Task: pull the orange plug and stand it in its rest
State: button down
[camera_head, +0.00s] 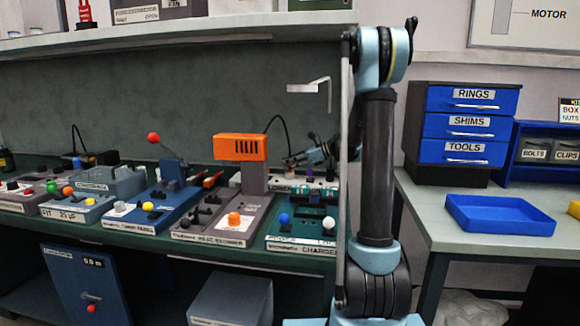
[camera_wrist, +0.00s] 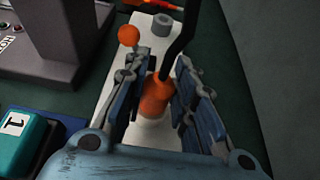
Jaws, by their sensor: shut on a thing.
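The orange plug (camera_wrist: 155,98) stands between the fingers of my gripper (camera_wrist: 158,68) in the wrist view, with a black cable running up from it. My gripper is shut on it. The plug's foot is over a white panel (camera_wrist: 101,104); I cannot tell whether it is seated or lifted. A short grey round piece (camera_wrist: 163,25) stands at the panel's far end; I cannot tell whether it is the rest. In the head view my gripper (camera_head: 298,160) is low over the back of the bench, and the plug cannot be made out there.
An orange ball on a stalk (camera_wrist: 128,36) stands close beyond my left finger. A teal block marked 1 (camera_wrist: 22,139) is at lower left. The orange-topped device (camera_head: 241,148) and the charger box (camera_head: 302,230) stand near my arm.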

jog(key=shift+r, duration=0.75)
dwell(0.6)
jog(key=shift+r, duration=2)
dwell(0.3)
jog(key=w+a+r, duration=0.2)
jog(key=a, duration=0.7)
jog(key=w+a+r, duration=0.1)
jog(key=a+r, duration=0.1)
jog(key=a, duration=0.7)
jog(key=shift+w+a, duration=0.35)
jog(key=shift+a, duration=0.05)
jog(key=shift+f, duration=0.2)
jog(key=shift+f, duration=2.75)
jog(key=shift+f, duration=0.35)
